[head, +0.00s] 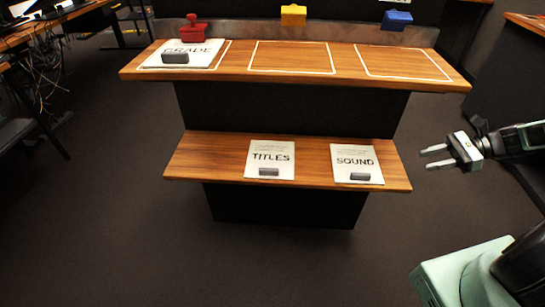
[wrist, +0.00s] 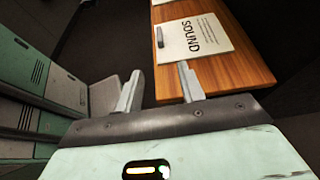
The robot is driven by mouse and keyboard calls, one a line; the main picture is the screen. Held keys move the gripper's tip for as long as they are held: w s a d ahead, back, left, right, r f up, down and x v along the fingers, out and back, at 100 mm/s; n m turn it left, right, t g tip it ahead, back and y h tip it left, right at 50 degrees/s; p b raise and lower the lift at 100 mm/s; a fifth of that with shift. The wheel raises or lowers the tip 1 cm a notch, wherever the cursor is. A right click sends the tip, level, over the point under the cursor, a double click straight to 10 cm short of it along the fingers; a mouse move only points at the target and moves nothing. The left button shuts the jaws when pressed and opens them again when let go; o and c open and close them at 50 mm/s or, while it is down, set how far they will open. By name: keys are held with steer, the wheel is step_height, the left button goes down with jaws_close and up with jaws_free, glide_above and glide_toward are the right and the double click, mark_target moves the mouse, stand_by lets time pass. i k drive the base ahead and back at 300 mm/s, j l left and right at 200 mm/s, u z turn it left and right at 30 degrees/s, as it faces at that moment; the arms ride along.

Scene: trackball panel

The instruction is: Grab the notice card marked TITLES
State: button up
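The TITLES card (head: 270,160) is a white card with a dark grey block near its front edge. It lies on the lower wooden shelf (head: 215,155), left of the SOUND card (head: 357,163). My gripper (head: 428,158) is open and empty in the air to the right of the lower shelf, apart from both cards. In the wrist view, the gripper's two fingers (wrist: 158,85) are spread with nothing between them. The SOUND card (wrist: 192,38) shows beyond the right finger. The TITLES card cannot be made out in the wrist view.
The upper shelf (head: 240,60) carries the GRADE card (head: 190,48) in the left of several white outlines; the other outlines are empty. Red (head: 193,30), yellow (head: 293,15) and blue (head: 397,18) objects stand along the back. Open floor (head: 130,240) lies in front.

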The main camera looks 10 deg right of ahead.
mark_target(267, 159)
steer(key=i+j, duration=0.1)
steer(key=j, duration=0.35)
steer(key=i+j, duration=0.1)
steer(key=j, duration=0.85)
steer(key=i, duration=0.05)
